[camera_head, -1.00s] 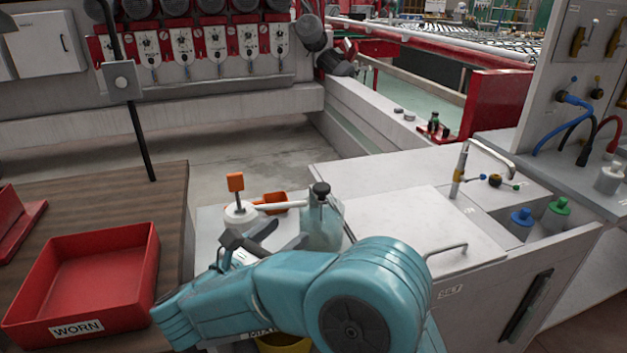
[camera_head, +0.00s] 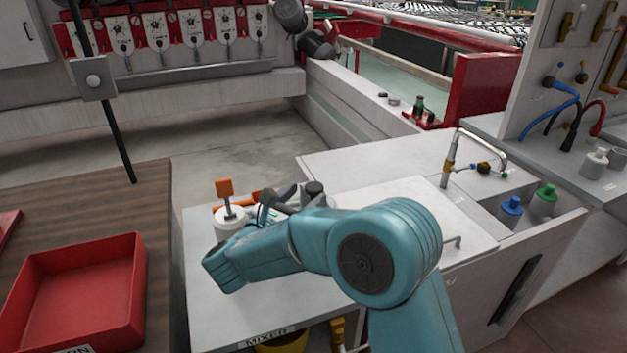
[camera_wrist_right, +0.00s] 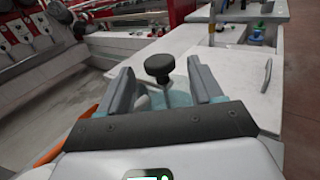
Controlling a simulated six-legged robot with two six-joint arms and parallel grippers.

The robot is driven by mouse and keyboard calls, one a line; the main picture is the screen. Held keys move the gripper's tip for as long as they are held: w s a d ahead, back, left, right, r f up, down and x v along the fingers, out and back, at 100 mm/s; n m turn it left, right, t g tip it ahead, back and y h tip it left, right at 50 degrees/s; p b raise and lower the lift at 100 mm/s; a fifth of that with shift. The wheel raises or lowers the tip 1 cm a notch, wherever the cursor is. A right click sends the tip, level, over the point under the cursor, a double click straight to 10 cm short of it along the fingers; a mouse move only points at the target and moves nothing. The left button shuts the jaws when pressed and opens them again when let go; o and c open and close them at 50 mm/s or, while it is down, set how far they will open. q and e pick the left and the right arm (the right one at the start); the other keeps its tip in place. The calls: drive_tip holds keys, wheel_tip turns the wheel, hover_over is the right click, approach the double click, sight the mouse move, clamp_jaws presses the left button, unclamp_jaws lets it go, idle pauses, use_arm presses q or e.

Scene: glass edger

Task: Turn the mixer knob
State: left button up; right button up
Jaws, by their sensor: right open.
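The black mixer knob (camera_head: 314,187) sits at the back of the white counter marked MIXER (camera_head: 262,338), partly behind my right arm. In the right wrist view the round knob (camera_wrist_right: 159,65) stands on a short stem above a translucent bluish vessel (camera_wrist_right: 176,98). My right gripper (camera_head: 290,195) is beside the knob in the head view. In the wrist view the two fingers of this gripper (camera_wrist_right: 161,80) are open, one on each side of the knob, with visible gaps. My left gripper is not in view.
A white pot with an orange-topped handle (camera_head: 226,218) stands left of my right gripper. A red tray (camera_head: 75,295) is on the wooden table. A tap (camera_head: 450,160) and blue- and green-capped bottles (camera_head: 510,208) are at the right.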

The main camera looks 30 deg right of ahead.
sight(309, 191)
drive_tip(key=x, duration=0.4)
drive_tip(key=shift+w+d+p, duration=0.1)
drive_tip(key=shift+d+p, duration=0.25)
drive_tip(key=shift+p, duration=0.05)
drive_tip(key=shift+w+d, duration=0.1)
drive_tip(key=shift+w, duration=0.1)
drive_tip(key=c, duration=0.9)
